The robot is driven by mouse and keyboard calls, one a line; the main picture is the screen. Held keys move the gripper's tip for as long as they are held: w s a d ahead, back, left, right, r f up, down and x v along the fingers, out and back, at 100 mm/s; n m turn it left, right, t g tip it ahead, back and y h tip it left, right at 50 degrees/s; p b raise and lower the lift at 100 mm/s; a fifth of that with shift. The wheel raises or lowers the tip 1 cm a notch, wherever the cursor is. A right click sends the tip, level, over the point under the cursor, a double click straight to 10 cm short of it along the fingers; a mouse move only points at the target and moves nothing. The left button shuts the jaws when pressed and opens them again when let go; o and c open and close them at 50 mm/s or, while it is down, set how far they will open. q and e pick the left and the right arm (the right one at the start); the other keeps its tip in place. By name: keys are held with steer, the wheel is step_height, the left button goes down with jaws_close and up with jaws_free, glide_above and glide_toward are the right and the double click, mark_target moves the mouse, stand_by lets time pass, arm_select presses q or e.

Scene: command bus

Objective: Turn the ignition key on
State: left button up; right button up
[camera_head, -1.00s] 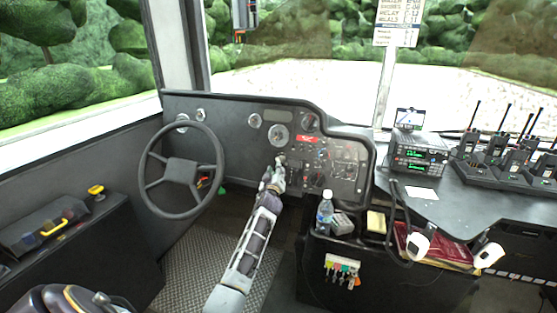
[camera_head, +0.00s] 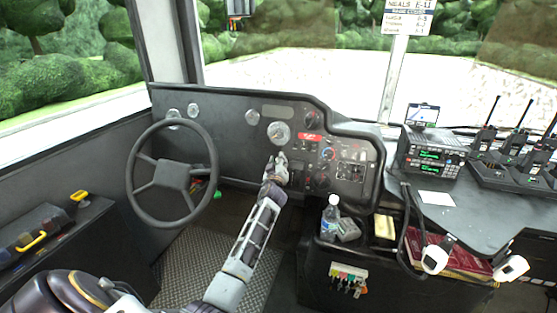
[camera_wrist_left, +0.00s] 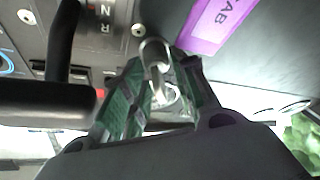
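The ignition key is a silver metal piece with a rounded ring-like end (camera_wrist_left: 152,49) in the left wrist view. A purple tag (camera_wrist_left: 214,26) with the letters "AB" readable lies beside it. My left gripper (camera_head: 277,160) is at the dashboard below the round gauge, and hides the key in the head view. In the left wrist view the tips of my left gripper (camera_wrist_left: 160,70) flank the key closely, one on each side. Whether they press on it cannot be told. My right gripper is not in view.
The steering wheel (camera_head: 172,205) stands left of my arm. The dashboard (camera_head: 232,150) carries gauges and switches. At right are a water bottle (camera_head: 330,218), a radio unit (camera_head: 431,150) and several handheld radios (camera_head: 512,155). Key hooks (camera_head: 347,278) hang below.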

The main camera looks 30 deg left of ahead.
arm_select(q)
steer(key=shift+w, duration=0.15)
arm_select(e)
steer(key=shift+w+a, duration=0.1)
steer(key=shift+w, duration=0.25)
arm_select(q)
steer(key=shift+r, duration=0.1)
jaws_close()
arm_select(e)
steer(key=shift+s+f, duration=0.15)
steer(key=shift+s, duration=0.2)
